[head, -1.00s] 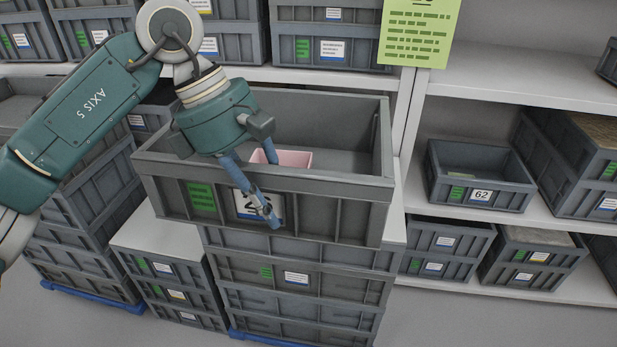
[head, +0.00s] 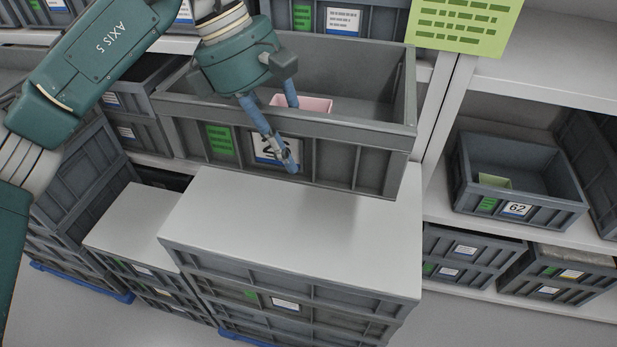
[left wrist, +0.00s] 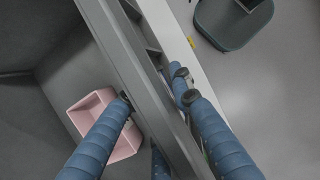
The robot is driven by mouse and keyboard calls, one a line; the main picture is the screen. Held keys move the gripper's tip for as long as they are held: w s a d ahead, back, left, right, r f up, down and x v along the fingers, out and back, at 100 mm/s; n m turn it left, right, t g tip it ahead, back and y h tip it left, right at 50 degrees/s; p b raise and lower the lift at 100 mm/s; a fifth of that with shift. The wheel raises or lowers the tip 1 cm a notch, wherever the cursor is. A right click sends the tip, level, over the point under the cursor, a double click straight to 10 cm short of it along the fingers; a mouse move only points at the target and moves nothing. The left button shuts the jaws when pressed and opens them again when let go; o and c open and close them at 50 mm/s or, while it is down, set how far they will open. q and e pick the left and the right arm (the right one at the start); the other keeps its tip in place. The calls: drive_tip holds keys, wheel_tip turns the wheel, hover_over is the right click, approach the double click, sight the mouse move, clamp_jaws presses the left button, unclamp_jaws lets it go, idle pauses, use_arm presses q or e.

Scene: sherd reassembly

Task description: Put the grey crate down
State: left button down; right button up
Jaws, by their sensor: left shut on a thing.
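The grey crate (head: 385,165) is open-topped, with a green label and a partly hidden white number label on its front. My left gripper (head: 275,128) is shut on its front rim, one blue finger inside and one outside. The left wrist view shows the crate's rim (left wrist: 112,45) between the fingers. A small pink box (head: 314,103) stands inside the crate, beside the inner finger; it also shows in the left wrist view (left wrist: 80,118). My right gripper is not in view.
The white top is bare in front of the crate. A lower white-topped stack (head: 130,225) stands to its left. Shelves with crates, one labelled 62 (head: 520,190), stand at right. A green sign (head: 465,25) hangs at the upper right.

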sight(291, 180)
use_arm(q)
drive_tip(key=f, duration=0.2)
drive_tip(key=f+p, duration=0.1)
drive_tip(key=f, duration=0.3)
drive_tip(key=shift+s+a+f+p, duration=0.1)
drive_tip(key=shift+s+f+p, duration=0.2)
drive_tip(key=shift+s, duration=0.05)
wheel_tip(291, 180, down, 12)
drive_tip(key=p, duration=0.2)
drive_tip(key=shift+w+f+p, duration=0.15)
drive_tip(key=shift+f+p, duration=0.05)
drive_tip(key=shift+p, duration=0.1)
drive_tip(key=shift+f, duration=0.25)
drive_tip(key=c, duration=1.8)
unclamp_jaws()
drive_tip(key=shift+f, duration=0.1)
drive_tip(key=shift+c, duration=0.2)
drive_tip(key=o, duration=0.3)
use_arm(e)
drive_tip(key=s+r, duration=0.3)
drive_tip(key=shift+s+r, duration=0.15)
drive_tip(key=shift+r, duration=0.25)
